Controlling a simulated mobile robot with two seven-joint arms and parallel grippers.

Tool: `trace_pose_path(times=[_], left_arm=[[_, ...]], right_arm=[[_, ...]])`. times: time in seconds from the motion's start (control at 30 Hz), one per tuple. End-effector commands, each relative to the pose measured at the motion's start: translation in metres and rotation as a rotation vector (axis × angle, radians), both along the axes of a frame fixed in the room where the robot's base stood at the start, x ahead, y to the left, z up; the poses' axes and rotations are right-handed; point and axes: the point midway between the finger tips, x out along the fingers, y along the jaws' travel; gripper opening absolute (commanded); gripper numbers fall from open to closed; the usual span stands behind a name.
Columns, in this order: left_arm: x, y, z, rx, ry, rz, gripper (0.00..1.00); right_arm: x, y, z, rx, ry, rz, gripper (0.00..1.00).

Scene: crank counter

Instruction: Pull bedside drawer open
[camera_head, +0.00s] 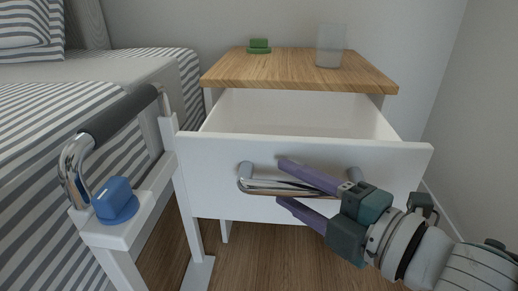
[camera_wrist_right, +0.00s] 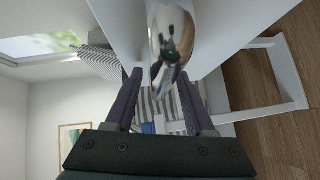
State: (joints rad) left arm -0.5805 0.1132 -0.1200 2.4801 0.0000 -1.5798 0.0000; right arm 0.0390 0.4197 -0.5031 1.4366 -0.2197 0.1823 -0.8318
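The white bedside drawer (camera_head: 220,155) is pulled well out from the nightstand, and its empty-looking inside shows below the wooden top. A chrome bar handle (camera_head: 262,187) runs across its front and also shows in the right wrist view (camera_wrist_right: 172,40). My right gripper (camera_head: 282,183) is at the handle, one purple finger above the bar and one below. The fingers are apart, with visible space around the bar, so it is open around the handle and not clamped. My left gripper is not in view.
At left stand a bed (camera_head: 30,170) and a rail with a dark grip (camera_head: 118,115) and a blue object (camera_head: 115,201). A wall is close at right.

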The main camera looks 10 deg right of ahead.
Motion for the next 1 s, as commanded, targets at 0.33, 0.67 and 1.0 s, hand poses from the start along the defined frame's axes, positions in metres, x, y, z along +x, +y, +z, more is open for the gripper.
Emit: trace_pose_path(times=[0.33,0.67,1.0], left_arm=[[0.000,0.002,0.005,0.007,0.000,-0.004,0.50],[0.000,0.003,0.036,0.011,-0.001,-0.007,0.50],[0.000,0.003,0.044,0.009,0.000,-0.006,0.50]], right_arm=[[-0.006,-0.003,0.002,0.000,0.004,-0.001,0.57],[-0.059,-0.034,0.012,-0.001,0.005,-0.001,0.57],[-0.086,-0.049,0.014,0.000,0.001,0.000,0.57]])
